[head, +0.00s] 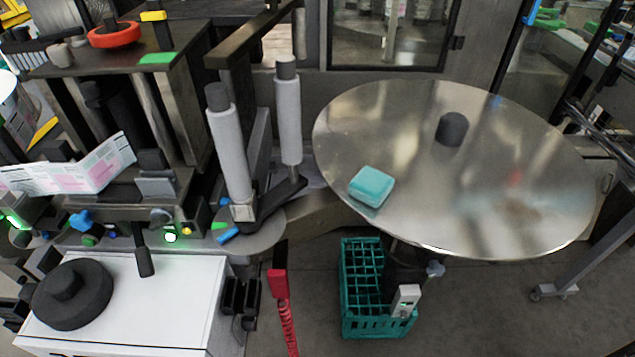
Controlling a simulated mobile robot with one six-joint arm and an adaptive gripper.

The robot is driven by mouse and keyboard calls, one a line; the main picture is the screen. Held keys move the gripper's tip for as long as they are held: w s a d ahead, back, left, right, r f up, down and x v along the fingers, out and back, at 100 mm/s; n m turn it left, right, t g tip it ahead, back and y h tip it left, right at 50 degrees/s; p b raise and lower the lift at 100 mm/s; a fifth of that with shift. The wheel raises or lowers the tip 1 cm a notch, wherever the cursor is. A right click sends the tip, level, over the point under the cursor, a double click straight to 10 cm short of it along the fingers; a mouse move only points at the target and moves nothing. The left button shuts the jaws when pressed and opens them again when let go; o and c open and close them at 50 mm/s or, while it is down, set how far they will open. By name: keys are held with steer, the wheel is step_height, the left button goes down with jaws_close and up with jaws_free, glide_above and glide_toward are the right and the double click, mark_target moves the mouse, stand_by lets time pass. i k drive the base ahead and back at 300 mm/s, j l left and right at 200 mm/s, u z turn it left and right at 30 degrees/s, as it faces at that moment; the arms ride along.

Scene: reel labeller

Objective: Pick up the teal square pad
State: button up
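The teal square pad (371,187) lies flat near the left edge of a large round metal disc (520,185). It has rounded corners and a lighter top face. Nothing touches or covers it from above. My gripper is not in this view.
A dark knob (452,128) stands up from the disc. Two grey rollers (230,145) rise left of the disc. A green crate (378,325) sits on the floor below. A white cabinet (140,300) with a black round part stands at the lower left. Most of the disc is bare.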

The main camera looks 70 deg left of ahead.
mark_target(371, 187)
steer(key=u, duration=2.35)
